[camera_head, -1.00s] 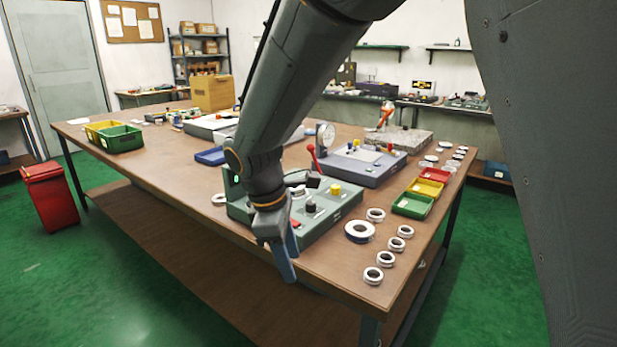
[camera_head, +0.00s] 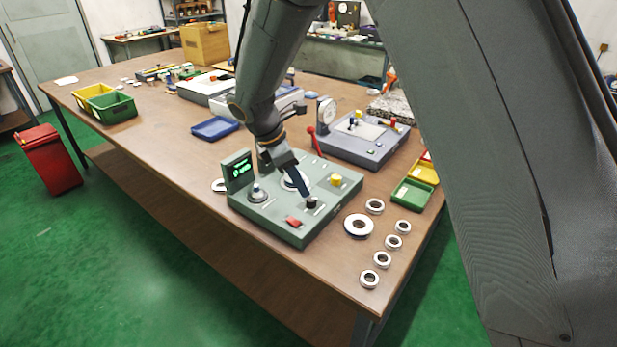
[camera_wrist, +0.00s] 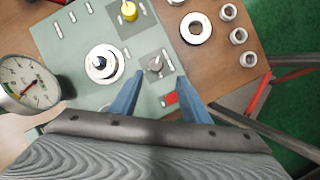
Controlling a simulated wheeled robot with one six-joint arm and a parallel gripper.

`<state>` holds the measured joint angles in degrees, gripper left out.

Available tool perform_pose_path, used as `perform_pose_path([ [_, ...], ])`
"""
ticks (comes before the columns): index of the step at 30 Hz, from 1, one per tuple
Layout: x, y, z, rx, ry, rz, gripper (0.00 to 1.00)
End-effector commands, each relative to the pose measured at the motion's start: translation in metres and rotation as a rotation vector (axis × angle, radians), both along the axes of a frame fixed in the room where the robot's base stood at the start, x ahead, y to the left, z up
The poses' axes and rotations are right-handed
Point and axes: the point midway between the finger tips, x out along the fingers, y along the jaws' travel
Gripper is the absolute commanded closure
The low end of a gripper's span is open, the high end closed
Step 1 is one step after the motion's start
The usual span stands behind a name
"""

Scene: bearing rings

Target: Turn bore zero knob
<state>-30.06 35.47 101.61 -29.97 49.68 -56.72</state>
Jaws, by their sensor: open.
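A green-grey gauge unit (camera_head: 268,213) sits on the wooden table; it also fills the middle of the wrist view (camera_wrist: 75,35). A small dark knob (camera_head: 311,203) stands near its right front edge. In the wrist view the knob (camera_wrist: 155,66) has a light pointer and lies just beyond and between my fingertips. My gripper (camera_wrist: 162,77) is open and empty, its blue fingers pointing at the knob; in the head view it (camera_head: 304,193) reaches down close to it. I cannot tell the exact height gap. No label is readable.
Nearby on the unit are a yellow knob (camera_head: 336,180), a red button (camera_head: 293,222), a round metal seat (camera_wrist: 102,64) and a green-lit display (camera_head: 240,168). A dial (camera_wrist: 25,82) stands at the wrist view's left. Several metal rings (camera_head: 358,226) lie to the right.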

Motion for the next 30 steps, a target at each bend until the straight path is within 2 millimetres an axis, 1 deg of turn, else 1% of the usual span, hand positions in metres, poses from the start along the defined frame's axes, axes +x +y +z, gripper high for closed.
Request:
perform_pose_path([
  [5, 0.002, -0.005, -0.008, -0.004, 0.003, 0.002, 0.57],
  [12, 0.007, -0.020, -0.040, -0.003, 0.004, -0.004, 0.57],
  [18, 0.011, -0.027, -0.063, -0.003, 0.003, -0.003, 0.57],
  [23, 0.012, -0.029, -0.071, -0.001, 0.001, -0.001, 0.57],
  [30, 0.012, -0.029, -0.072, -0.001, 0.001, 0.001, 0.57],
])
